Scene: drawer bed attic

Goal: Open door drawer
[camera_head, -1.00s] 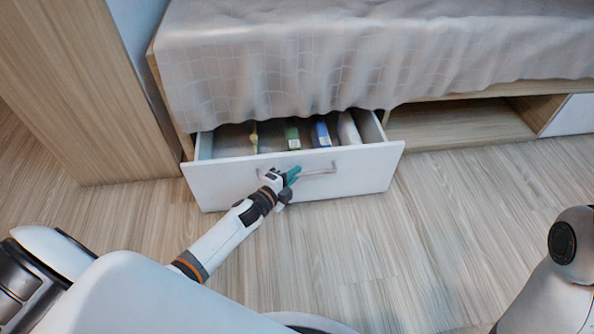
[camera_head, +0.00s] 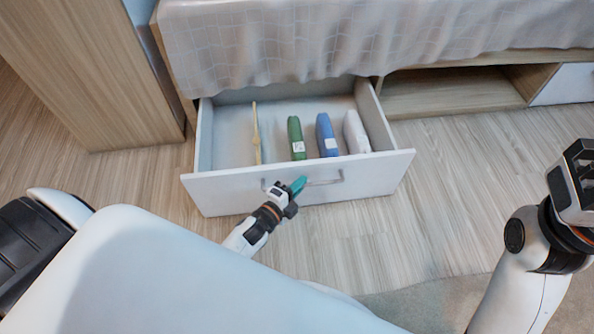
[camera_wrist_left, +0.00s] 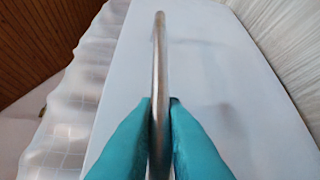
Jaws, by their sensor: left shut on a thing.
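The white drawer (camera_head: 370,180) under the bed stands pulled well out, with its inside showing in the head view. Its front also fills much of the left wrist view (camera_wrist_left: 215,60). A metal bar handle (camera_head: 325,182) runs across the drawer front. My left gripper (camera_head: 294,186) is at the left part of the handle. In the left wrist view its teal fingers (camera_wrist_left: 160,135) are shut on the handle (camera_wrist_left: 159,50), one on each side. My right gripper (camera_head: 580,175) is raised at the right edge, away from the drawer; its fingers do not show clearly.
In the drawer lie a thin yellow item (camera_head: 256,135), a green item (camera_head: 296,138), a blue item (camera_head: 326,135) and a white item (camera_head: 356,132). A wooden cabinet (camera_head: 90,70) stands left of the drawer. An open shelf (camera_head: 450,92) is to its right. The floor (camera_head: 440,200) in front is clear.

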